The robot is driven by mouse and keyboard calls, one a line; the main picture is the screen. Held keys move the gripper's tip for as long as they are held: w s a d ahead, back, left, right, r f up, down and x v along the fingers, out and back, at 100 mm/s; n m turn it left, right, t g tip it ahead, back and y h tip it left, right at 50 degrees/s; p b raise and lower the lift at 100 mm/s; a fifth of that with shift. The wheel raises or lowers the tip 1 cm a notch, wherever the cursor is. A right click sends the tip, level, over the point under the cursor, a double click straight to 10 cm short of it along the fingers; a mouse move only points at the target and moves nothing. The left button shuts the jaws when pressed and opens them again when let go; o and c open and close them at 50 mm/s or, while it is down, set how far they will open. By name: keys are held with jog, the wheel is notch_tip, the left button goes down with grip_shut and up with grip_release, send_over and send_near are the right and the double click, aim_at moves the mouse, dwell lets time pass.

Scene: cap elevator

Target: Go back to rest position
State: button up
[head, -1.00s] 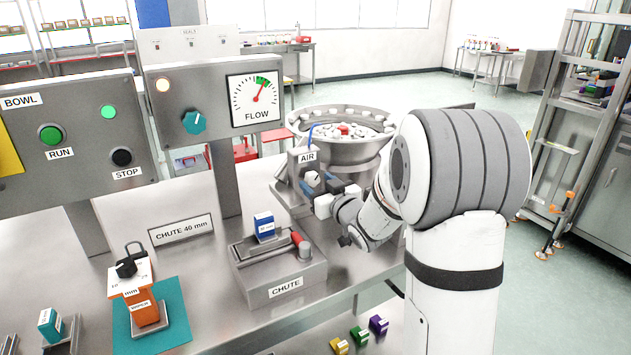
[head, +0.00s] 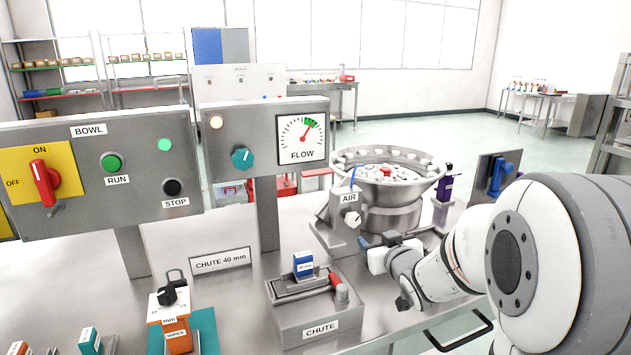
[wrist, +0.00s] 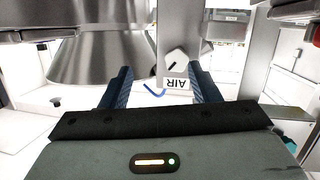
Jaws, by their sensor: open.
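My gripper (wrist: 160,88) is open in the wrist view, its two dark blue fingers apart with nothing between them. Beyond the fingers, the AIR valve block (wrist: 180,72) with its pale knob shows upside down. In the head view my gripper is mostly hidden behind my wrist, close to the right of the AIR valve (head: 349,205). The valve knob (head: 353,219) is white and appears clear of my fingers. My arm comes in from the right side of the head view.
The vibrating bowl (head: 390,205), holding pale caps and one red one, stands just behind my gripper. The chute (head: 318,318) with a blue block is left of it. The BOWL panel (head: 100,170) and FLOW gauge (head: 302,138) stand further left.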

jog(key=s+a+m+g+h+p, duration=0.1)
jog(key=s+g, duration=0.5)
jog(key=s, duration=0.8)
jog(key=s+a+f+m+g+h+p, duration=0.1)
jog(key=s+g, duration=0.5)
jog(key=s, duration=0.9)
jog(key=shift+s+a+m+g+p, duration=0.2)
jog(key=shift+a+m+g+p, duration=0.15)
jog(key=shift+a+p, duration=0.35)
jog(key=shift+d, duration=0.1)
jog(key=shift+c, duration=0.5)
